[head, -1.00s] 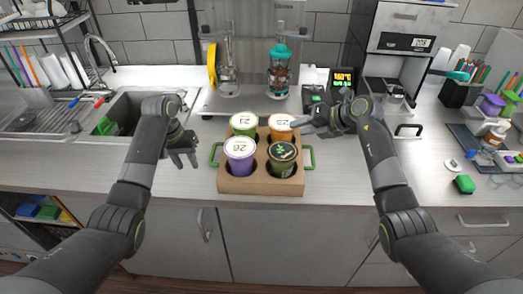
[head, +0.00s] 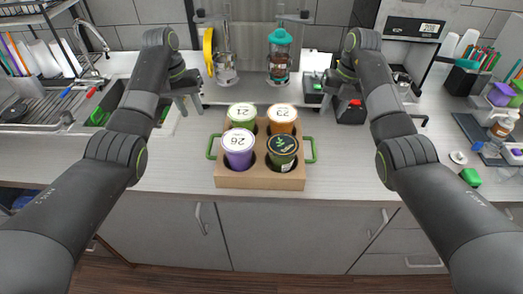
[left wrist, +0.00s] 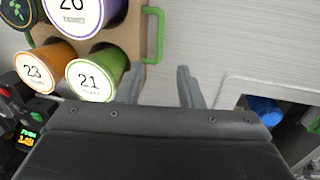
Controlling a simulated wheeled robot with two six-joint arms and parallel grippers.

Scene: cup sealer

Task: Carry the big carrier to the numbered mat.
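The big carrier, a brown cardboard block (head: 260,183) with green side handles (head: 212,147), stands on the counter in the head view. It holds a green cup marked 21 (head: 242,114), an orange cup (head: 282,118), a purple cup marked 26 (head: 238,150) and a dark green cup (head: 282,152). My left gripper (head: 182,106) is open and empty, behind and left of the carrier. The left wrist view shows its parted fingers (left wrist: 162,88) beside one green handle (left wrist: 154,34), not around it. My right gripper (head: 322,98) is behind and right of the carrier; its finger gap is unclear. I see no numbered mat.
A sink (head: 110,102) lies at the left. A teal-topped dispenser (head: 279,58) stands behind the carrier. A dark device with a red part (head: 351,111) is near my right gripper. The counter beside the carrier is clear.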

